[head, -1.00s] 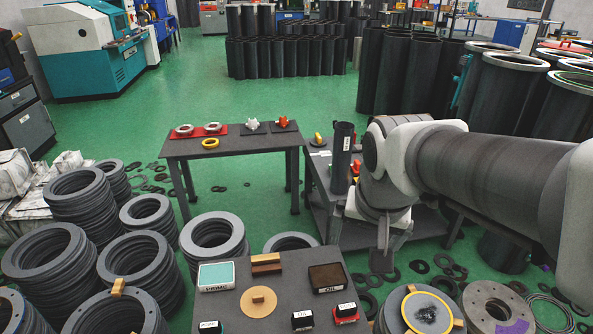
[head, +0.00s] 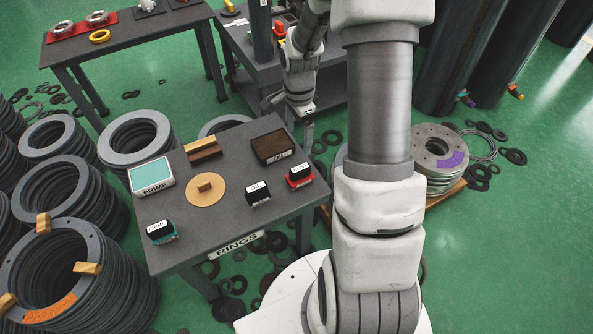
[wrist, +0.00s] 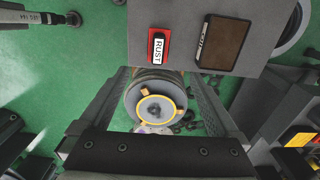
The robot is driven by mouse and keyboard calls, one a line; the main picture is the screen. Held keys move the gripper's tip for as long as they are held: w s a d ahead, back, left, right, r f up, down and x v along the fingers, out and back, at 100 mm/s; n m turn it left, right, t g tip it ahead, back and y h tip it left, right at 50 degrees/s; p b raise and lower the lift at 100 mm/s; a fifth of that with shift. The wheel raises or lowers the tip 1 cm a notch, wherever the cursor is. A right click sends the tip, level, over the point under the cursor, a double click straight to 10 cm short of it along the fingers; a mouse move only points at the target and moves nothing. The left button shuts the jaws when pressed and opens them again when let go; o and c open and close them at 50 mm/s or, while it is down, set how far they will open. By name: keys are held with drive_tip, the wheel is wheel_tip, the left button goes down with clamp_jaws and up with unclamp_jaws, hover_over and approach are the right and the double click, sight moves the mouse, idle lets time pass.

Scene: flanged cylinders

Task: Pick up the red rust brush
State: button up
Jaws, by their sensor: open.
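The red rust brush (head: 300,176) stands on the grey table near its right edge, a black-topped block on a red base. In the wrist view the brush (wrist: 158,46) shows its white RUST label, upper middle, just beyond my fingertips. My gripper (head: 289,117) is beyond the table's far right corner, apart from the brush. In the wrist view my gripper (wrist: 159,76) has its two fingers spread with nothing held between them.
The brown OIL pad (head: 272,146) is close behind the brush, and the black OIL brush (head: 257,194) stands to its left. A teal PRIME pad (head: 152,173), wooden block (head: 203,147) and tan disc (head: 205,188) share the table. Ring stacks (head: 75,270) stand left.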

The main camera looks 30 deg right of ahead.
sight(300, 174)
wheel_tip(300, 174, down, 12)
drive_tip(key=b, duration=0.3)
drive_tip(key=shift+s+d+f+b, duration=0.1)
drive_tip(key=shift+f+b, duration=0.55)
drive_tip(key=shift+f, duration=0.75)
drive_tip(key=shift+s+d+f+b, duration=0.1)
drive_tip(key=shift+f+b, duration=0.5)
drive_tip(key=shift+f, duration=0.75)
clamp_jaws()
drive_tip(key=shift+r, duration=0.15)
